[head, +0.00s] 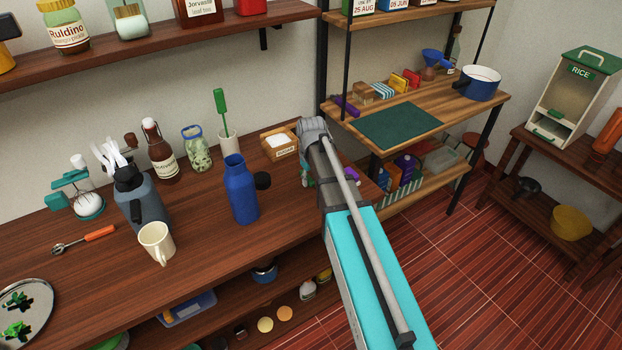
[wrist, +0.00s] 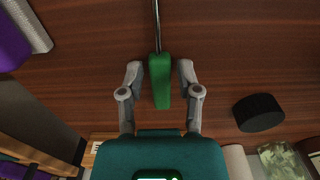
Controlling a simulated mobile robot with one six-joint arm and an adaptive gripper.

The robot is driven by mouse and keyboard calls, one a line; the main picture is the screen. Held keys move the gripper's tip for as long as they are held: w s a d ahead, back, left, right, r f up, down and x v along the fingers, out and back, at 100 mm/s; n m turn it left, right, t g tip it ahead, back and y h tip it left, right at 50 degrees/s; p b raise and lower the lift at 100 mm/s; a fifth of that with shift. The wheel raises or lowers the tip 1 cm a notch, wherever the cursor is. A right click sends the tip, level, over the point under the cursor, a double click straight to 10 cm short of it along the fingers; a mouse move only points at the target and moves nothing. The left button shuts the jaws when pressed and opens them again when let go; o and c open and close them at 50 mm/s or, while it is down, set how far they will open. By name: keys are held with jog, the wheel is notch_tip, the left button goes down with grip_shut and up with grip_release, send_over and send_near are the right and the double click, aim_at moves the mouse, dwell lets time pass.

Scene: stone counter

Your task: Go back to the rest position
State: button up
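My gripper (wrist: 160,70) is open over the brown wooden counter (wrist: 235,50). In the wrist view, a green handle (wrist: 161,80) with a thin metal shaft lies between its two fingers, with a visible gap on each side. I cannot tell how far below the fingertips the handle is. In the head view my arm reaches over the right end of the counter (head: 200,275) and mostly hides the gripper and the green-handled tool.
A black round lid (wrist: 258,112) is beside the gripper; a blue bottle (head: 240,190) stands left of my arm. A shelf unit (head: 470,117) is right. Red floor (head: 480,270) is open.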

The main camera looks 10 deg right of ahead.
jog(key=shift+o, duration=0.7)
jog(key=shift+r, duration=0.15)
